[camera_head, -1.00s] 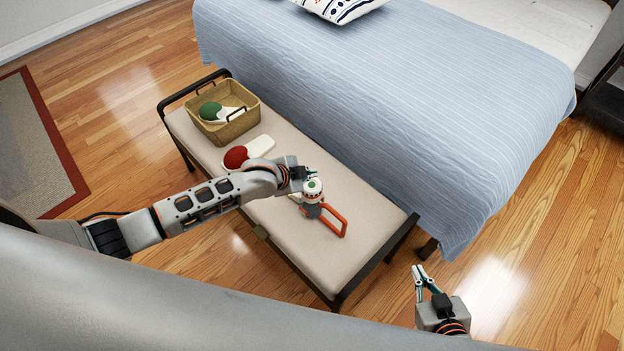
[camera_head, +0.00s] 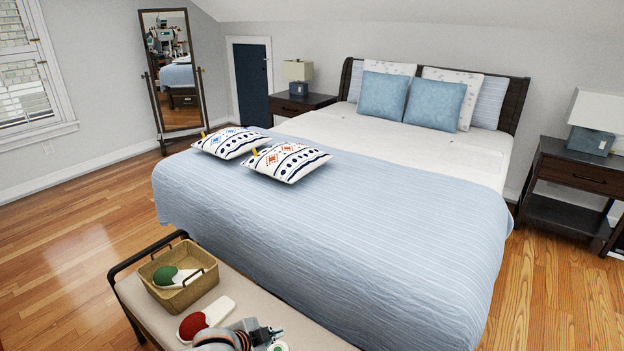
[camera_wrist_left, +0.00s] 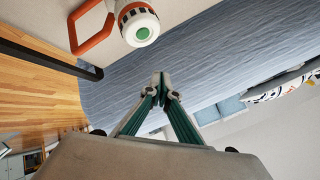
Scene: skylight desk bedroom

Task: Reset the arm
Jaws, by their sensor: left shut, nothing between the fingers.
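My left gripper (camera_head: 274,335) is at the bottom edge of the head view, over the bench. In the left wrist view its two fingertips (camera_wrist_left: 160,84) meet with nothing between them. A white lantern-like object with a green-centred cap (camera_wrist_left: 140,28) and an orange-red handle (camera_wrist_left: 92,28) is in the left wrist view, apart from the fingertips. In the head view only its cap (camera_head: 279,346) shows beside the gripper, at the lower edge. My right gripper is out of view.
The blue-covered bed (camera_head: 350,230) stands right behind the bench. Wood floor (camera_head: 70,260) is clear at left.

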